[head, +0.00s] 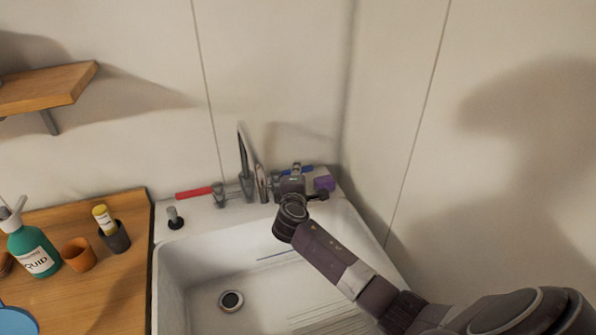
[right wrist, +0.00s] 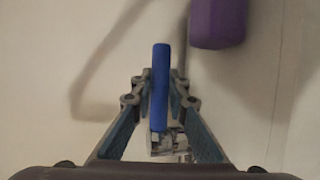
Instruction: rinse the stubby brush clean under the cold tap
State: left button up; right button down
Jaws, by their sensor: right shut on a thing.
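My right gripper (head: 293,183) is at the back right of the sink, by the tap. In the right wrist view its fingers (right wrist: 160,78) are closed on both sides of the blue cold tap handle (right wrist: 160,95). Part of this blue handle (head: 302,170) also shows behind the gripper in the head view. The tall grey spout (head: 244,160) rises just left of the gripper, and the red tap handle (head: 194,192) points left. I cannot make out the stubby brush for certain. My left gripper is not in view.
The white sink (head: 205,262) has an open basin with a drain (head: 231,300). A purple object (head: 324,184) stands right of the tap, close to my gripper. A green bottle (head: 35,250), an orange cup (head: 79,254) and a dark cup (head: 116,238) stand on the wooden counter.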

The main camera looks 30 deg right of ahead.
jog(key=shift+f, duration=0.1)
jog(key=m+g+h+b, duration=0.1)
jog(key=s+m+g+h+b, duration=0.1)
jog(key=m+g+b, duration=0.1)
jog(key=s+a+m+g+h+b, duration=0.1)
jog(key=h, duration=0.1)
jog(key=shift+s+f, duration=0.1)
pick_arm(q)
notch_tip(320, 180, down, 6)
jog(key=b, duration=0.2)
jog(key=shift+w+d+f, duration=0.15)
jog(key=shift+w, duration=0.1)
pick_arm(e)
jog(key=shift+s+a+m+g+h, duration=0.15)
jog(key=shift+s+m+g+h, duration=0.2)
jog(key=shift+m+g, duration=0.35)
jog(key=shift+s+a+m+g+h, duration=0.2)
jog(key=shift+m+g+h, duration=0.25)
jog(key=shift+g, duration=0.35)
jog(key=c, duration=1.8)
grip_release()
jog(key=shift+d, duration=0.15)
jog(key=shift+c, duration=0.2)
